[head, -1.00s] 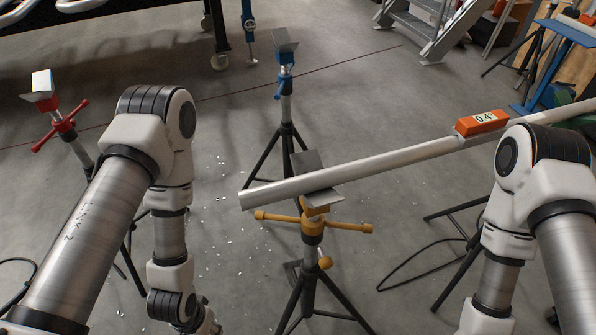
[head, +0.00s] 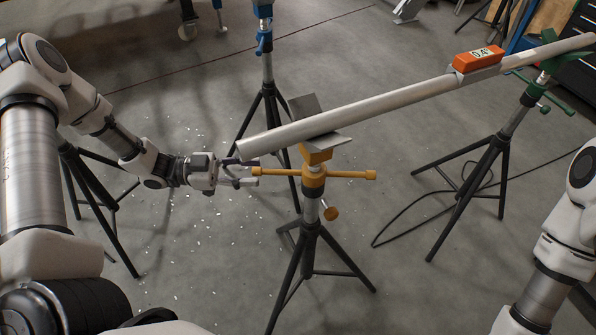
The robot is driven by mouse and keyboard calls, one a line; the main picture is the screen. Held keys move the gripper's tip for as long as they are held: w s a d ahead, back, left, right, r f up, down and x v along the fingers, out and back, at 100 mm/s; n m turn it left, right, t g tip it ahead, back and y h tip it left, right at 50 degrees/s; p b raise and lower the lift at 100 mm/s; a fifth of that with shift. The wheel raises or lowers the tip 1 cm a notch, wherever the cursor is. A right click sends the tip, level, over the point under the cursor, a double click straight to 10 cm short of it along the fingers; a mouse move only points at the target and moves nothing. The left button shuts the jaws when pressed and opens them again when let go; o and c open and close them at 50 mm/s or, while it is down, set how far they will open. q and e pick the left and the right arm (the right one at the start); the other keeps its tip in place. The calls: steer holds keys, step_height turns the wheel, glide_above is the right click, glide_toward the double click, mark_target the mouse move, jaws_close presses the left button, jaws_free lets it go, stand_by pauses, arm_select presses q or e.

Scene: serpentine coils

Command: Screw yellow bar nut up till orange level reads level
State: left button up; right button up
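The yellow bar nut (head: 345,174) is a crossbar with knobbed ends on a yellow-topped tripod stand (head: 309,238). A long grey pipe (head: 360,107) rests in the stand's V-shaped head, above the nut. The orange level (head: 478,58) sits on the pipe towards its right end, and its display reads 0.4°. My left gripper (head: 252,172) is at the bar nut's left end, fingers apart, one above and one below the knob. Whether they touch it I cannot tell. Of my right arm only links show at the lower right; its gripper is out of view.
A green-topped stand (head: 543,83) holds the pipe's right part. A blue stand (head: 264,45) stands behind the yellow one. A black cable (head: 400,226) lies on the floor at the right. Small white scraps dot the floor on the left.

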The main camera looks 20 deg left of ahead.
mark_target(301, 173)
arm_select(q)
steer(key=shift+m+g+h, duration=0.3)
steer(key=shift+m+g, duration=0.1)
steer(key=b+x, duration=0.1)
steer(key=x, duration=0.7)
steer(key=shift+w+d, duration=0.1)
arm_select(e)
steer(key=shift+w+d+f, duration=0.1)
steer(key=shift+d+f, duration=0.2)
steer(key=shift+f, duration=0.5)
arm_select(q)
jaws_close()
